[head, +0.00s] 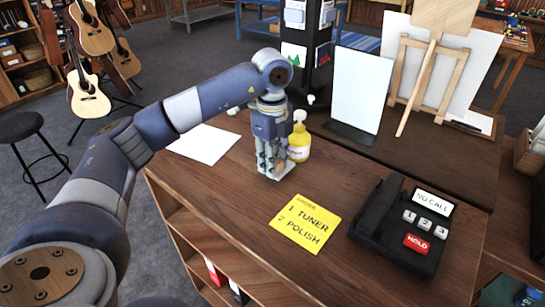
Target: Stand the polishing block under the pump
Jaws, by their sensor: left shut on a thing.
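A yellow pump bottle (299,142) with a white pump head (299,116) stands upright on the wooden counter. My left gripper (272,170) points down just left of the bottle, close to the counter top. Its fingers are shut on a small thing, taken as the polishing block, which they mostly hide. I cannot tell whether this thing touches the counter. The gripper overlaps the bottle's left side, and I cannot tell if they touch. My right gripper is not in view.
A yellow note (303,221) reading "1 TUNER 2 POLISH" and a black phone (390,225) lie on the counter's front part. White paper (204,143) lies to the left. A white panel (360,90) stands behind the bottle. Bare wood lies between gripper and note.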

